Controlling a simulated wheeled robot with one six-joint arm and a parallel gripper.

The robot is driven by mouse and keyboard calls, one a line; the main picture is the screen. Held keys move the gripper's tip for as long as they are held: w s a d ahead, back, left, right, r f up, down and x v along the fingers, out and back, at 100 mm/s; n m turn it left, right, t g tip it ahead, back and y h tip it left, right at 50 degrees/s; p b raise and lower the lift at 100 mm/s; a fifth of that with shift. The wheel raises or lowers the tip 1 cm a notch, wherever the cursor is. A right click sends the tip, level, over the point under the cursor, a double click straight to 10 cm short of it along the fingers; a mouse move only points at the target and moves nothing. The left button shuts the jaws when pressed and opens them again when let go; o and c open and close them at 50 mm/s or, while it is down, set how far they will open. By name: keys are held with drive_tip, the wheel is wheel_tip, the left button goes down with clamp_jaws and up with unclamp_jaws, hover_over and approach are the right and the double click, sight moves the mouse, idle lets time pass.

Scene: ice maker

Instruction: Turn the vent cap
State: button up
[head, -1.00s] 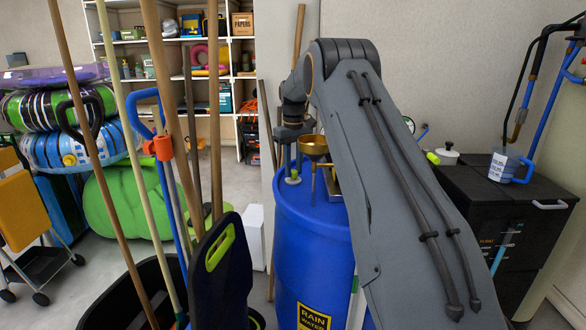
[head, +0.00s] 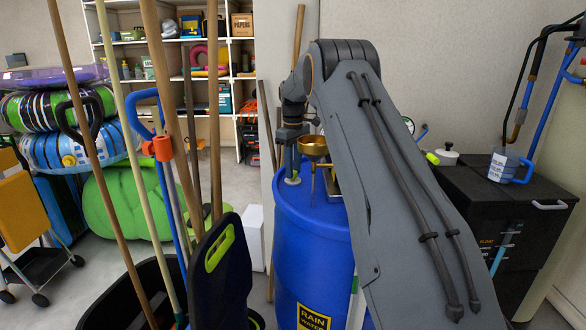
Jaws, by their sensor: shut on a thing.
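The blue rain water barrel (head: 310,240) stands in the middle of the head view. A small pale green vent cap (head: 292,181) sits on its top, toward the left. My gripper (head: 292,172) points straight down over the cap and is shut on it. The fingers hide part of the cap, so its exact turn angle cannot be told.
A brass funnel (head: 313,148) stands on the barrel just right of my gripper. Long-handled tools in a black bin (head: 115,300) stand at the left front. A black ice maker cabinet (head: 500,215) with a measuring jug (head: 502,165) is at the right.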

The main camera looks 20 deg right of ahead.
drive_tip(key=shift+w+r, duration=0.1)
drive_tip(key=shift+r, duration=0.05)
drive_tip(key=o, duration=1.1)
drive_tip(key=shift+c, duration=0.2)
wheel_tip(320, 180, up, 8)
drive_tip(key=shift+f+b, duration=0.15)
drive_tip(key=shift+b, duration=0.65)
